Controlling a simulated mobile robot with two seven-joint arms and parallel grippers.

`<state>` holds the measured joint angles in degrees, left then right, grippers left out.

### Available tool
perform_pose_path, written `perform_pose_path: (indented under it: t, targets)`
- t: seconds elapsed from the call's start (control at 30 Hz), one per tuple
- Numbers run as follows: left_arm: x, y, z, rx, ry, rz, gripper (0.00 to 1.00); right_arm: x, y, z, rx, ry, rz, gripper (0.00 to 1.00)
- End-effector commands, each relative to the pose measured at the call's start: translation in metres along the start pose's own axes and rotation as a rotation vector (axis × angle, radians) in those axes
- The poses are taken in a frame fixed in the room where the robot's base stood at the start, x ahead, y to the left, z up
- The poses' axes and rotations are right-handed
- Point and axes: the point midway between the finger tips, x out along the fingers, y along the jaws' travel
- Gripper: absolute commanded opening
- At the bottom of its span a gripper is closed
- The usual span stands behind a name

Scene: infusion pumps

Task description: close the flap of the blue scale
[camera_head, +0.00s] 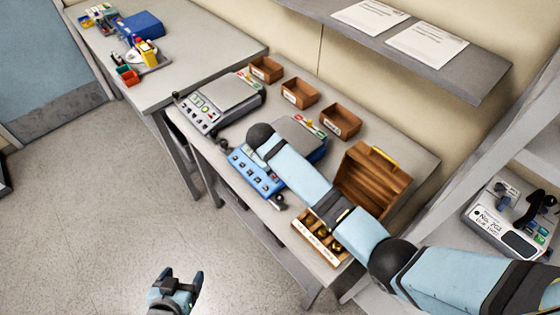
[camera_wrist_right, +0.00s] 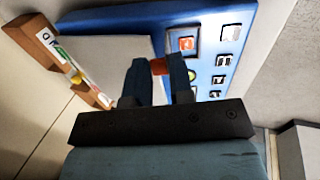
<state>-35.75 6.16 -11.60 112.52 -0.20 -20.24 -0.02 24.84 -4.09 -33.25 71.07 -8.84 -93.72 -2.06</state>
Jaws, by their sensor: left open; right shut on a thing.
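The blue scale (camera_head: 255,172) stands on the middle bench, its keys toward the front edge. My right arm covers part of it in the head view. In the right wrist view the blue scale (camera_wrist_right: 240,20) shows its keys and grey plate (camera_wrist_right: 115,45). There my right gripper (camera_wrist_right: 160,72) is over the scale, its fingers shut on a small red-orange piece (camera_wrist_right: 159,67). I cannot tell whether this piece belongs to the flap, nor how the flap stands. In the head view the right gripper is hidden. My left gripper (camera_head: 182,278) is open and empty above the floor.
A grey scale (camera_head: 205,112) stands left of the blue one. Wooden bins (camera_head: 300,93) line the back. An open wooden box (camera_head: 370,185) and a tray of brass weights (camera_head: 322,236) stand to the right. A shelf (camera_head: 460,72) overhangs behind.

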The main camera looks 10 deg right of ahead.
Motion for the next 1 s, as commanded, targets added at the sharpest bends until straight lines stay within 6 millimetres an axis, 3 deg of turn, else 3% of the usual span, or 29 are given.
perform_pose_path:
  t: [0.5, 1.0]
  targets:
    - [0.001, 0.000, 0.001, 0.001, -0.002, 0.000, 0.76, -0.002, -0.015, -0.001, 0.000, 0.002, 0.325, 0.00]
    - [0.001, -0.001, -0.002, 0.001, 0.003, -0.001, 0.76, -0.001, -0.018, -0.001, 0.002, 0.003, 0.384, 0.00]
